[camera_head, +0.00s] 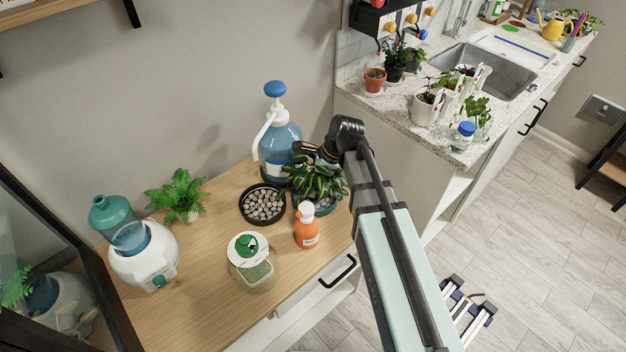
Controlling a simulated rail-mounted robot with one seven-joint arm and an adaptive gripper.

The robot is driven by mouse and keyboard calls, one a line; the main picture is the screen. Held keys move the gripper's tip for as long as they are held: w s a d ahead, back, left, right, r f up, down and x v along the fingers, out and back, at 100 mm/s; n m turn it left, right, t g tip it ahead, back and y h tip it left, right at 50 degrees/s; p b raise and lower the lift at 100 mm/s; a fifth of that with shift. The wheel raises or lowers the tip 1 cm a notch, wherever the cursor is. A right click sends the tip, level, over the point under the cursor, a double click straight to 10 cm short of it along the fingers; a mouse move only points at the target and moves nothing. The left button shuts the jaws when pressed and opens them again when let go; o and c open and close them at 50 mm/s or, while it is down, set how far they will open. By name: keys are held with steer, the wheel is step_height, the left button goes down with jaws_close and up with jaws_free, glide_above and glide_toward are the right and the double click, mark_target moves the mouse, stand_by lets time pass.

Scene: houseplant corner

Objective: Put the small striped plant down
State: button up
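The small striped plant (315,180) has dark green leaves with paler streaks and a teal pot (325,208). It is at the right edge of the wooden cabinet top, right of the round black saucer of pebbles (262,224). The leaves hide much of the pot, and I cannot tell whether its base touches the wood. My gripper (306,150) is just behind and above the leaves, beside the big blue-capped bottle. Its fingertips are partly hidden, so I cannot tell whether it grips the pot.
The big pump bottle (281,148) stands behind the plant. An orange bottle (307,230) and a green-lidded jar (251,270) stand in front. A fern (177,194) and a white humidifier (145,258) are left. The wood between fern and jar is clear.

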steer(key=shift+f, duration=0.1)
steer(key=o, duration=1.3)
steer(key=b+v, duration=0.2)
steer(key=v, duration=1)
steer(key=shift+w, duration=0.1)
